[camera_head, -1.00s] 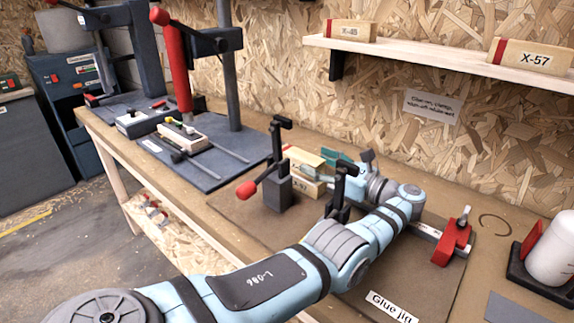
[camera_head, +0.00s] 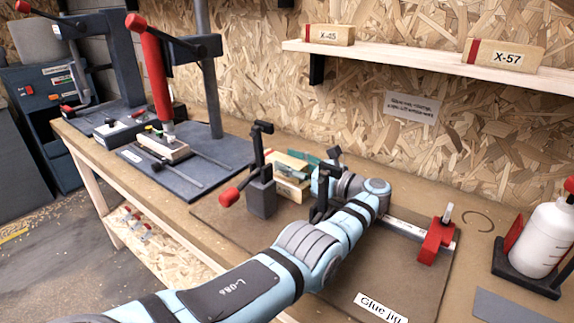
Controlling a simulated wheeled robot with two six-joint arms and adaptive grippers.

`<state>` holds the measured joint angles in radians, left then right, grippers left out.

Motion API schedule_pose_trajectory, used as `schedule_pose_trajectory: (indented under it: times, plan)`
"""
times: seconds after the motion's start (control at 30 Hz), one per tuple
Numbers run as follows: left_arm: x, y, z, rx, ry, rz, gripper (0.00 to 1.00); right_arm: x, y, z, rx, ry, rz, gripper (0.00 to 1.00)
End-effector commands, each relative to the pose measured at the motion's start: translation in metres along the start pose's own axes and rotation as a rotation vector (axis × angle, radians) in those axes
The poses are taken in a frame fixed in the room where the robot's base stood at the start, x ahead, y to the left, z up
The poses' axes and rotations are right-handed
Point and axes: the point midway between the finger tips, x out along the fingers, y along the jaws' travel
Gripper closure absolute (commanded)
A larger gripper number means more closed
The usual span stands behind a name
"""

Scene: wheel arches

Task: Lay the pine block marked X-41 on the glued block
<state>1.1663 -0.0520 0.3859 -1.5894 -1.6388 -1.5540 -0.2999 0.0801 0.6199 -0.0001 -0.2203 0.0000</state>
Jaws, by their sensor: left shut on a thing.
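My left gripper (camera_head: 308,160) is at the glue jig (camera_head: 395,268), mostly hidden behind its own wrist and a black clamp. Only its teal fingers show, closed at a pale pine block (camera_head: 286,159). This upper block looks slightly tilted, and I cannot read its marking. Just below it, another pine block (camera_head: 287,188) lies in the jig with a partly hidden label. I cannot tell whether the two blocks touch, and no glue is clearly visible. My right gripper is not in view.
A black clamp with a red handle (camera_head: 230,196) stands left of the blocks. A red stop (camera_head: 436,242) is to the right. Blocks X-45 (camera_head: 328,35) and X-57 (camera_head: 505,57) are on the shelf. A glue bottle (camera_head: 549,238) stands at right; a press (camera_head: 152,75) is at left.

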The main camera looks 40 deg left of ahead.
Motion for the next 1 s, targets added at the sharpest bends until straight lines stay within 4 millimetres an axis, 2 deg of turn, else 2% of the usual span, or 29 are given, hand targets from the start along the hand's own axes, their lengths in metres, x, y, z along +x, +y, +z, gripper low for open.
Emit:
schedule_pose_trajectory:
  times: [0.2,0.3,0.37,0.47,0.53,0.6,0.63,0.67,0.73,0.9,1.0]
  plan:
    - [0.0,0.0,0.055,-0.006,-0.001,0.0,0.94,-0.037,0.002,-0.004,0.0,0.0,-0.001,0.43]
    - [0.0,0.0,0.08,-0.006,-0.001,0.0,0.94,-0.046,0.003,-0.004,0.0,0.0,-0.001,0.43]
    - [-0.001,-0.002,0.095,-0.009,-0.001,-0.001,0.94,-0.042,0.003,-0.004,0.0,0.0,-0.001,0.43]
    - [-0.006,-0.005,0.132,-0.015,0.0,-0.009,0.94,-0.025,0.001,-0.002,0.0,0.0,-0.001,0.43]
    - [-0.011,-0.003,0.161,-0.015,-0.001,-0.012,0.94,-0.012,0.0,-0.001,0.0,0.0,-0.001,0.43]
    - [-0.015,0.002,0.182,-0.012,-0.001,-0.01,0.94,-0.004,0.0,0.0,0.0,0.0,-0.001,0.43]
    - [-0.015,0.004,0.186,-0.01,-0.002,-0.009,0.94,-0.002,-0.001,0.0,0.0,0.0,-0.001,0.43]
    - [-0.016,0.005,0.187,-0.007,-0.001,-0.007,0.94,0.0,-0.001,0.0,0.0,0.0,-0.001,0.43]
    - [-0.016,0.008,0.176,-0.003,-0.001,0.0,0.94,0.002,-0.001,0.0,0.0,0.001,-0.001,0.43]
    - [-0.016,0.008,0.112,-0.001,-0.002,0.001,0.94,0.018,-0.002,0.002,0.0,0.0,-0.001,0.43]
    - [-0.016,0.008,0.08,-0.001,-0.002,0.001,0.94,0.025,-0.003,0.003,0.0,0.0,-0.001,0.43]
